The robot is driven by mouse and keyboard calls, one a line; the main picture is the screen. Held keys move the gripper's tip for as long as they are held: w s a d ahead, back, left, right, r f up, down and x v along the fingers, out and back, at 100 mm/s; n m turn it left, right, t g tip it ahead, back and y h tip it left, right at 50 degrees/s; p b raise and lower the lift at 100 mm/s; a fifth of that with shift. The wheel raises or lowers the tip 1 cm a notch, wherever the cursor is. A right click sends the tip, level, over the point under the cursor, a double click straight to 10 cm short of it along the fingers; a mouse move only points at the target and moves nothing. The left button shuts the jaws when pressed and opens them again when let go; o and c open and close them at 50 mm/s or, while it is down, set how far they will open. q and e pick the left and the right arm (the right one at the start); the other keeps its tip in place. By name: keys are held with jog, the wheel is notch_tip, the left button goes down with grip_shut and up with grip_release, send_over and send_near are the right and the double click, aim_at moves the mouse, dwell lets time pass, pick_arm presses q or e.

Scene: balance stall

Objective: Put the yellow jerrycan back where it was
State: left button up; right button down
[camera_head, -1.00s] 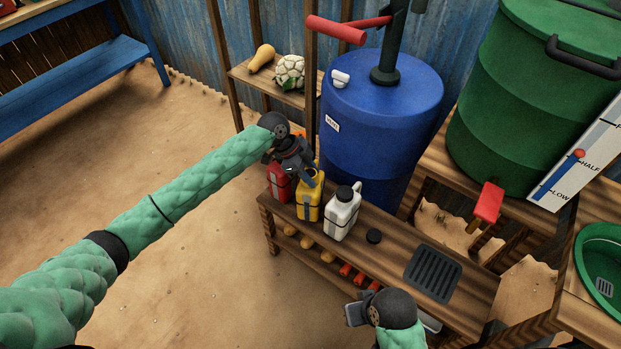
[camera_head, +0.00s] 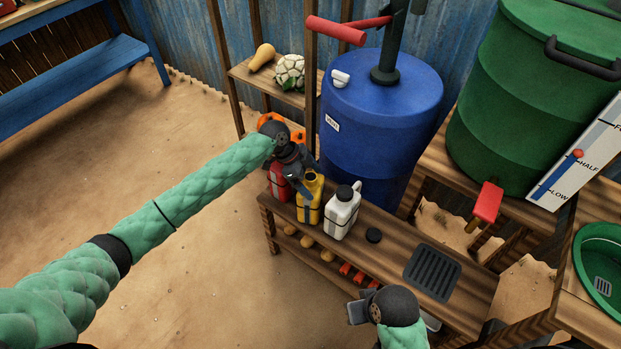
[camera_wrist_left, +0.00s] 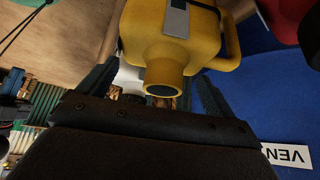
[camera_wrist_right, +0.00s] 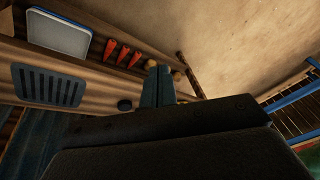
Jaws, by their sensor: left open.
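The yellow jerrycan (camera_head: 309,205) stands upright on the wooden bench, between the red jerrycan (camera_head: 280,184) and the white jerrycan (camera_head: 342,214). My left gripper (camera_head: 306,181) is open at the top of the yellow jerrycan and partly hides it. In the left wrist view the yellow jerrycan (camera_wrist_left: 182,32) shows its open spout between my spread fingers (camera_wrist_left: 152,92). My right gripper (camera_head: 358,308) is low in front of the bench, away from the jerrycans. Its fingers also show in the right wrist view (camera_wrist_right: 158,88), close together; whether they are shut is unclear.
A dark cap (camera_head: 374,236) and a black drain grate (camera_head: 432,274) lie on the bench (camera_head: 395,258) right of the white jerrycan. The blue drum (camera_head: 375,130) stands close behind. Carrots and other vegetables lie on the shelf below. Open sandy floor lies to the left.

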pick_arm(q)
jog(key=b+v, duration=0.1)
jog(key=v, duration=1.1)
jog(key=shift+b, duration=0.35)
pick_arm(e)
jog(key=shift+w+a+f+t+y, duration=0.2)
jog(key=shift+a+f, duration=0.4)
jog(key=shift+w+a+f+t+y, duration=0.15)
jog(key=shift+a+f+t+y, duration=0.05)
jog(key=shift+a+f, duration=0.4)
jog(key=shift+d, duration=0.15)
